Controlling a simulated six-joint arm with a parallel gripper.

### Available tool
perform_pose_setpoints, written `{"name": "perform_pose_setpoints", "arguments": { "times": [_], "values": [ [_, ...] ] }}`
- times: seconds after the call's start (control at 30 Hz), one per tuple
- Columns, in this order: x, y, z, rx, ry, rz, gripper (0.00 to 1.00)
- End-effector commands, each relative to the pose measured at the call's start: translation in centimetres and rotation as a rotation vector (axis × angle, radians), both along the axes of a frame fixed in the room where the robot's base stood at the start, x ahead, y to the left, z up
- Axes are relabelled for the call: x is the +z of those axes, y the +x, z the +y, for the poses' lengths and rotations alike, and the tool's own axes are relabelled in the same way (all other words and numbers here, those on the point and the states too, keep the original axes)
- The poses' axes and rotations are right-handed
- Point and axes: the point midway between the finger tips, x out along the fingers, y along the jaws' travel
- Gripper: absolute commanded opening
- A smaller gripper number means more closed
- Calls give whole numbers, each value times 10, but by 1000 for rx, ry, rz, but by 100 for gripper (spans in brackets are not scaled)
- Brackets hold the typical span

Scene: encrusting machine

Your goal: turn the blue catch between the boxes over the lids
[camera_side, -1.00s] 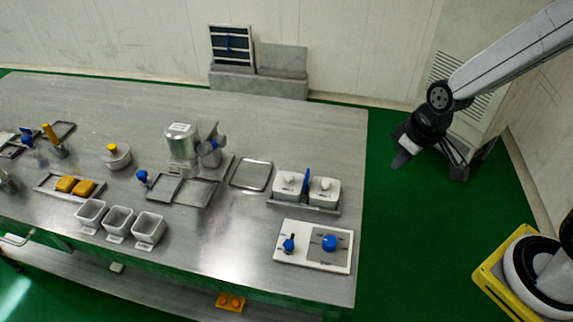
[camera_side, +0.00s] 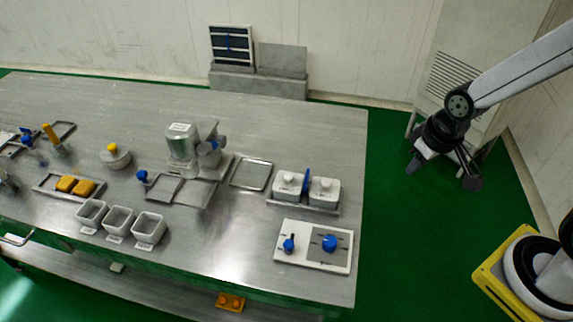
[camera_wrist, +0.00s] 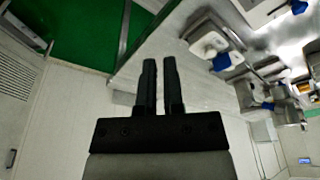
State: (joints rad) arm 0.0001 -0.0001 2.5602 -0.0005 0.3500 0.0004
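The blue catch (camera_side: 306,180) stands as a thin upright piece between two white lidded boxes, the left box (camera_side: 287,190) and the right box (camera_side: 324,194). Both sit on a metal tray near the table's right end. In the side view it does not appear to lie across either lid. My gripper (camera_side: 414,166) hangs off the table's right edge, well apart from the boxes. In the wrist view my gripper (camera_wrist: 159,64) shows two dark fingers with a narrow empty gap between them. White boxes with blue parts (camera_wrist: 210,46) show small at the wrist view's upper right.
A white panel (camera_side: 281,258) with two blue knobs lies in front of the boxes. An empty metal frame (camera_side: 250,174) and a machine with a metal canister (camera_side: 182,143) stand to their left. The green floor between table and arm is clear.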

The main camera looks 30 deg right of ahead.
Motion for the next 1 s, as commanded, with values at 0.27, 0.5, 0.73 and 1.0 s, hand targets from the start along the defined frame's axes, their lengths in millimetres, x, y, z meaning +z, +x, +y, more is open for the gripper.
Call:
{"name": "perform_pose_setpoints", "arguments": {
  "times": [0.27, 0.5, 0.73, 1.0],
  "values": [
    [1, 16, 6, 54, -8, 15, 100],
    [1, 62, 28, 218, -30, 63, 100],
    [-4, 114, 61, 424, -56, 121, 100],
    [-18, 160, 106, 655, -79, 186, 100]
  ]
}}
